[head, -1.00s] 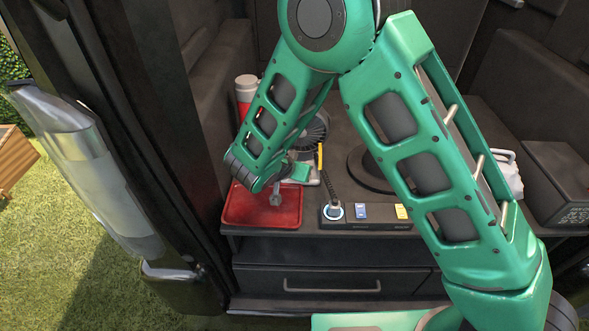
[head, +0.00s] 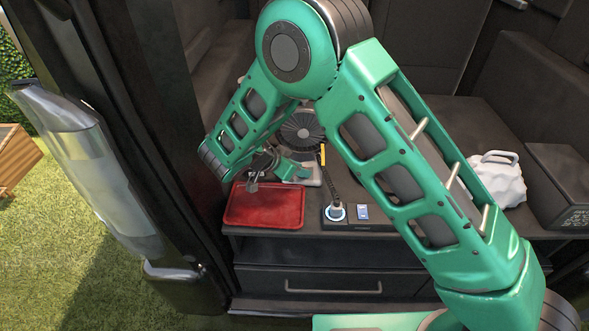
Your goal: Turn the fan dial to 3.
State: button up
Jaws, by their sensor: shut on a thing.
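The fan (head: 303,128) stands at the back of the dark counter, with its round grey grille facing up and toward me and a pale base (head: 312,178) below. My gripper (head: 302,173) is at the front of that base, behind the red tray. It appears shut on the fan dial. The dial itself is hidden by the gripper, so its number cannot be read.
A red tray (head: 262,221) lies at the counter's front left. A power strip (head: 374,227) with a round plug and a blue switch is right of it. My arm crosses the middle.

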jog(key=shift+s+a+f, duration=0.1)
jog(key=shift+a+f, duration=0.05)
jog(key=o, duration=1.1)
jog(key=shift+c, duration=0.2)
jog(key=shift+r, duration=0.2)
